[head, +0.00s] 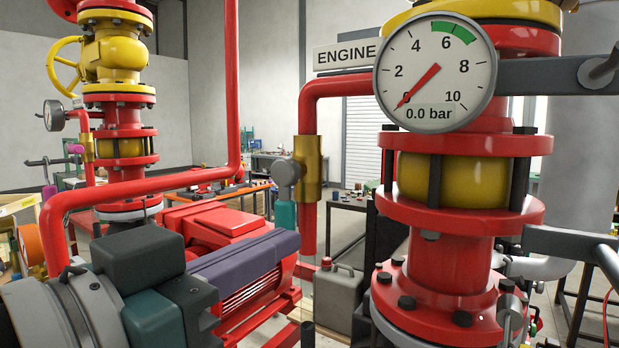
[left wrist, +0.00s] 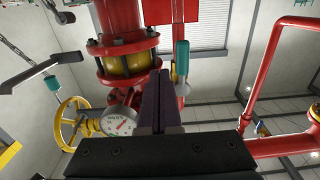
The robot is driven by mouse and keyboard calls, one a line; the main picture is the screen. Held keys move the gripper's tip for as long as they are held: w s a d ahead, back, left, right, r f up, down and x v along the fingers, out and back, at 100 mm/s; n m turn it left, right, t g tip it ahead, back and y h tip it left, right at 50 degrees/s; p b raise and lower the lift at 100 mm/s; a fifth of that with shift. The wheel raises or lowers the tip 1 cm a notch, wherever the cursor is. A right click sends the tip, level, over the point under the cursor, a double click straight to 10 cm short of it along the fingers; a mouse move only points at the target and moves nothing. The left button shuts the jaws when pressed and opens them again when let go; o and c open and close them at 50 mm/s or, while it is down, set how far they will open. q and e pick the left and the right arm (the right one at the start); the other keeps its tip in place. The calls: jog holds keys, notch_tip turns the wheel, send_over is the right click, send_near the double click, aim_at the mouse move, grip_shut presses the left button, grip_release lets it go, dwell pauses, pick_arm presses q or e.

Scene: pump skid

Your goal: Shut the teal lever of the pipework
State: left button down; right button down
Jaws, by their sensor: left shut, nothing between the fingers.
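The teal lever (head: 286,216) hangs straight down from the grey hub of a brass valve (head: 307,168). The valve sits on a red vertical pipe in the middle of the head view, and the lever runs alongside that pipe. In the left wrist view the teal lever (left wrist: 181,56) shows just right of the fingertips. My left gripper (head: 292,242) has long purple fingers, shut and empty. Their tips are close to the lever's lower end in the head view; I cannot tell whether they touch. The fingers also show in the left wrist view (left wrist: 164,76). My right gripper is not in view.
A large gauge (head: 435,70) reads 0.0 bar in front of a red and yellow flanged column (head: 458,210) on the right. A red motor (head: 225,230) lies behind my left gripper. A grey canister (head: 338,295) stands below the valve. An ENGINE sign (head: 347,56) is above.

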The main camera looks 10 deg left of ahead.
pick_arm(q)
jog(key=shift+b+x, duration=0.85)
jog(key=shift+x, duration=2.15)
jog(key=shift+w+f, duration=0.15)
jog(key=shift+w, duration=0.1)
jog(key=a+b, duration=0.1)
jog(key=a+f+b, duration=0.1)
jog(key=shift+w+a+b, duration=0.35)
jog(key=shift+w, duration=0.05)
jog(key=shift+w+a, duration=0.2)
jog(key=shift+a, duration=0.4)
jog(key=shift+w+a+r+p, duration=0.85)
jog(key=shift+a+r+p, duration=0.2)
jog(key=shift+a+r, duration=1.2)
jog(key=f+v, duration=0.1)
jog(key=v, duration=0.8)
jog(key=shift+f, duration=0.3)
